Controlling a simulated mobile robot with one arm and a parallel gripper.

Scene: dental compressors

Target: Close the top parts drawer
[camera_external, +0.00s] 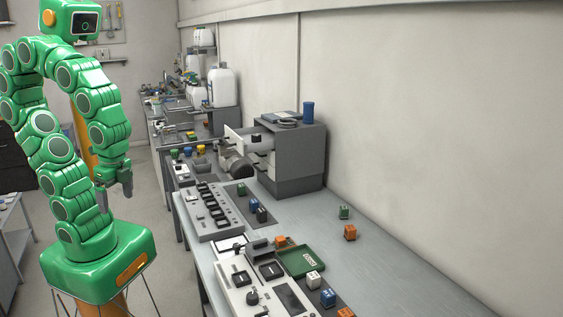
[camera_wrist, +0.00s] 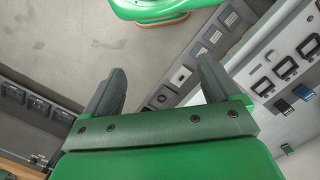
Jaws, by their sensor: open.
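The grey parts drawer cabinet (camera_external: 297,155) stands on the bench against the wall. Its top drawer (camera_external: 235,139) is pulled out to the left, with a pale front panel and a dark item showing at it. My gripper (camera_external: 115,194) hangs pointing down, left of the bench and well apart from the drawer. In the wrist view my gripper (camera_wrist: 162,67) has its two dark fingers spread with nothing between them. The drawer cannot be made out in the wrist view.
A dark round motor-like part (camera_external: 236,162) sits below the open drawer. A blue cylinder (camera_external: 308,112) stands on the cabinet. Control panels (camera_external: 213,212), a green tray (camera_external: 301,262) and several small coloured blocks lie on the bench. The bench's right side is mostly clear.

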